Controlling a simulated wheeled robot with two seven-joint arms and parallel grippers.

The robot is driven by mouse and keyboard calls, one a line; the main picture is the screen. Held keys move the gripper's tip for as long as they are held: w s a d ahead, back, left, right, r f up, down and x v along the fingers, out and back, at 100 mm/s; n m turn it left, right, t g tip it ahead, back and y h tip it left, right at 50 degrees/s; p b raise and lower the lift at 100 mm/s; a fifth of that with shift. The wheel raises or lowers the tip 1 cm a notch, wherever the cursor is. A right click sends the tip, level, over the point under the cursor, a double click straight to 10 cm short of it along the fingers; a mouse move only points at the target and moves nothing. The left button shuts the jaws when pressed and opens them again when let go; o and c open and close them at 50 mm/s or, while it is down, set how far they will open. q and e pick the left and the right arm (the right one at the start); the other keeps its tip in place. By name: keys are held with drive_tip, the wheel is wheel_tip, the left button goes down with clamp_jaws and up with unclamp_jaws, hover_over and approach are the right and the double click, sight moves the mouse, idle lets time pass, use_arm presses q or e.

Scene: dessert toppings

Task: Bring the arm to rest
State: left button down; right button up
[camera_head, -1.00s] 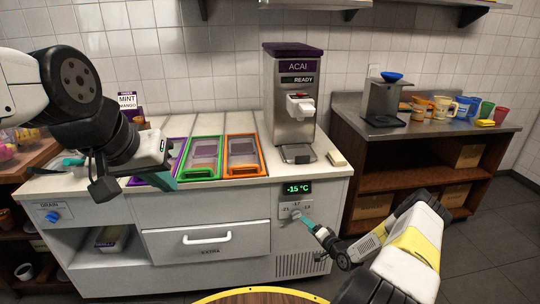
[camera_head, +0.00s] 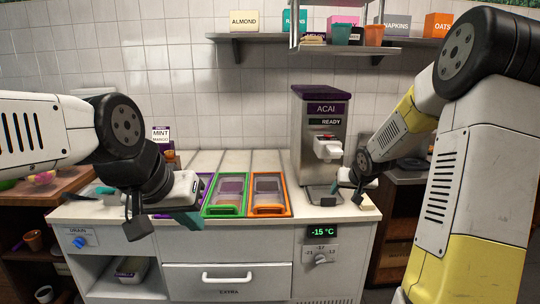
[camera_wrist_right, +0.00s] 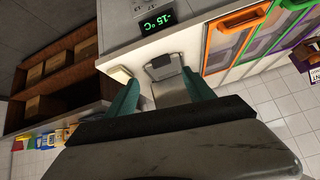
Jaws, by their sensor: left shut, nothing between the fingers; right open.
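My left gripper (camera_head: 187,218) hangs at the left of the head view, above the front of the white counter (camera_head: 90,212). Its teal fingers are shut with nothing between them, and the wrist partly hides them. My right arm comes in from the right, and its gripper (camera_head: 336,187) is over the counter's right end, beside the acai machine (camera_head: 318,140). In the right wrist view the two teal fingers of that gripper (camera_wrist_right: 160,92) are spread apart and empty, with the machine's drip tray (camera_wrist_right: 163,68) seen between and beyond them.
Lidded bins with green (camera_head: 226,197) and orange (camera_head: 270,195) frames are set into the counter. The temperature dial (camera_head: 320,259) and display (camera_head: 322,231) are on its front. A wall shelf (camera_head: 300,39) holds labelled boxes and cups. A wooden shelf unit (camera_wrist_right: 60,72) stands beside the counter.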

drive_tip(key=s+a+r, duration=0.3)
drive_tip(key=s+r, duration=0.1)
drive_tip(key=s, duration=0.7)
drive_tip(key=s+a+r+n+g+y, duration=0.1)
drive_tip(key=s+a+r, duration=0.3)
drive_tip(key=s, duration=0.7)
drive_tip(key=s+a+r+g, duration=0.1)
drive_tip(key=s+a+r, duration=0.2)
drive_tip(key=s, duration=0.8)
drive_tip(key=shift+a+r+n+y, duration=0.3)
drive_tip(key=shift+r+n+y, duration=0.1)
drive_tip(key=shift+r, duration=0.2)
drive_tip(key=shift+s, duration=0.1)
